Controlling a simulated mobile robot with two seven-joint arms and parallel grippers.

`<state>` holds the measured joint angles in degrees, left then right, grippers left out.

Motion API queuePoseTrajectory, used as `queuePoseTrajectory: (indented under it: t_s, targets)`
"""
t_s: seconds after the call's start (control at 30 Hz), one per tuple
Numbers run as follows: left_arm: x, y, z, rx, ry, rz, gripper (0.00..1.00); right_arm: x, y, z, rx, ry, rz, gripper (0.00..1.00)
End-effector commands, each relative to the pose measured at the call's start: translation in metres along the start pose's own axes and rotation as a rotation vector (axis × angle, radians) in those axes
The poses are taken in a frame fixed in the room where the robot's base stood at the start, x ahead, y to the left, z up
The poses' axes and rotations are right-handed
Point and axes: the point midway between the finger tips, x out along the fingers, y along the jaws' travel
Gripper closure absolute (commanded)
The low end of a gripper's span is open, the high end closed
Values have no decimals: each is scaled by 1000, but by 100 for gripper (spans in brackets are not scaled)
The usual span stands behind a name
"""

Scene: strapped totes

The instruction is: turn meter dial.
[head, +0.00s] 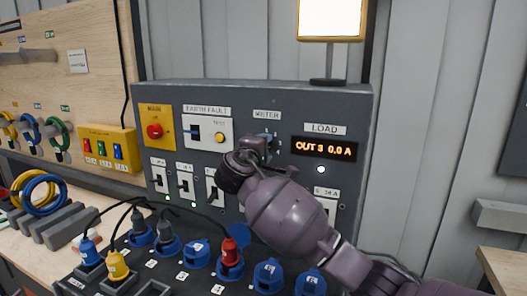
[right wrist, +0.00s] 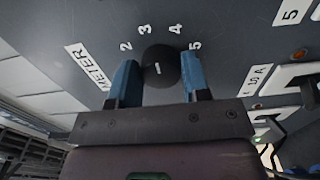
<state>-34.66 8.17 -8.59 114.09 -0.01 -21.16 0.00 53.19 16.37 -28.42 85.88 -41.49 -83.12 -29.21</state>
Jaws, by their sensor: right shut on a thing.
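The meter dial (right wrist: 162,65) is a round black knob with a short white mark, on the grey panel under the METER label. In the right wrist view the numbers 2 to 5 are printed around it, and its mark lies roughly toward 3 and 4. My right gripper (head: 270,142) has its two blue fingers on either side of the dial, shut on it. The load display (head: 324,149) reads "OUT 3 0.0 A". My left gripper is not in view.
A red main button (head: 154,131) and an earth fault unit (head: 208,132) sit left of the dial. Several breaker switches line the panel below, partly behind my right arm. Blue sockets (head: 196,254) and plugged cables stand in front. A lit lamp (head: 331,20) is above.

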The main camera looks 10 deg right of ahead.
Motion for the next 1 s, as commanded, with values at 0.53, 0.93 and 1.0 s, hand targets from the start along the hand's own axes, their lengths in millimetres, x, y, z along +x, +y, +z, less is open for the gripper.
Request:
queuePoseTrajectory:
  t_s: [0.53, 0.93, 1.0]
  targets:
    - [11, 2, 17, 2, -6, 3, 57, 0, -7, -1, 414, -2, -7, 80]
    - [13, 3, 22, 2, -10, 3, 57, 0, -6, -1, 514, -2, -6, 80]
    - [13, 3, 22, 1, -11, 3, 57, 0, -6, -1, 518, -2, -6, 80]
